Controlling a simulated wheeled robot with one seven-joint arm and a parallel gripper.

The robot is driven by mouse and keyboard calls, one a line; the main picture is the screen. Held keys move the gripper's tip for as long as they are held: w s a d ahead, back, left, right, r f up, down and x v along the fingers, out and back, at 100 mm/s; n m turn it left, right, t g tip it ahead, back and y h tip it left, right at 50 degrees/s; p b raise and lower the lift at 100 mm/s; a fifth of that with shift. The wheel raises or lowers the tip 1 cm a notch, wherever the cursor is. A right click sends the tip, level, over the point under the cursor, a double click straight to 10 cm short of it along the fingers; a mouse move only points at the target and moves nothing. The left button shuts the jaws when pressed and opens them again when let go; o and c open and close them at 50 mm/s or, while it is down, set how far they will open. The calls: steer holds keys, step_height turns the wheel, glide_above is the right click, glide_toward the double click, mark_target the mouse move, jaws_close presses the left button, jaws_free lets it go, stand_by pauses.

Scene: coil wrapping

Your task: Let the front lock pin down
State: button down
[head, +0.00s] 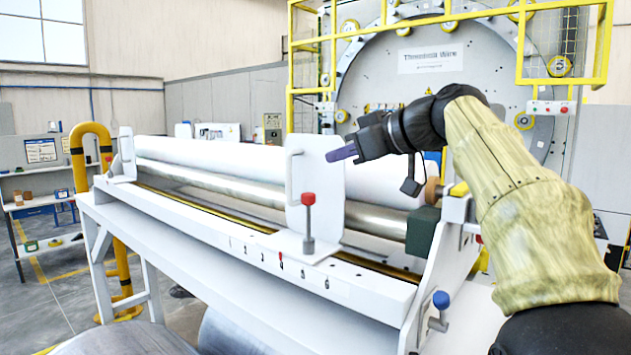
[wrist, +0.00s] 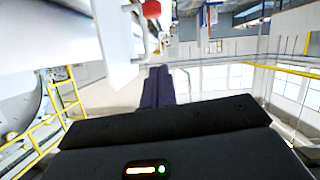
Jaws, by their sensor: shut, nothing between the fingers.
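The front lock pin is a red knob (head: 308,199) on a grey shaft, upright on the foot of the near white guide plate (head: 328,188). A length of shaft shows between the knob and the grey collar below. The red knob also shows at the top of the wrist view (wrist: 151,9), beside the plate and its handle. My gripper (head: 342,153) is above and to the right of the knob in the head view, apart from it. Its purple fingers (wrist: 158,88) are together and hold nothing. I cannot tell how deep the pin sits.
A numbered strip (head: 282,268) runs along the white rail. A blue-knobbed pin (head: 441,300) is on the near end frame. A far guide plate (head: 126,152) stands at the rail's other end. White and steel rollers lie behind. Open air surrounds the knob's front side.

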steer(key=p, duration=0.2)
glide_above(313, 200)
steer(key=s, duration=0.1)
steer(key=f, duration=0.5)
steer(key=f+p, duration=0.1)
steer(key=shift+w+d+f, duration=0.15)
steer(key=shift+d, duration=0.1)
steer(key=shift+w, duration=0.1)
steer(key=shift+f, duration=0.1)
step_height(313, 200, down, 3)
steer(key=b, duration=0.4)
steer(key=shift+d+b, duration=0.1)
steer(key=shift+b, duration=0.2)
steer(key=s+d+r+b, duration=0.1)
steer(key=s+d+r, duration=0.5)
steer(key=r, duration=0.1)
steer(key=shift+s+d+r, duration=0.15)
steer(key=shift+d+r, duration=0.15)
steer(key=shift+r, duration=0.05)
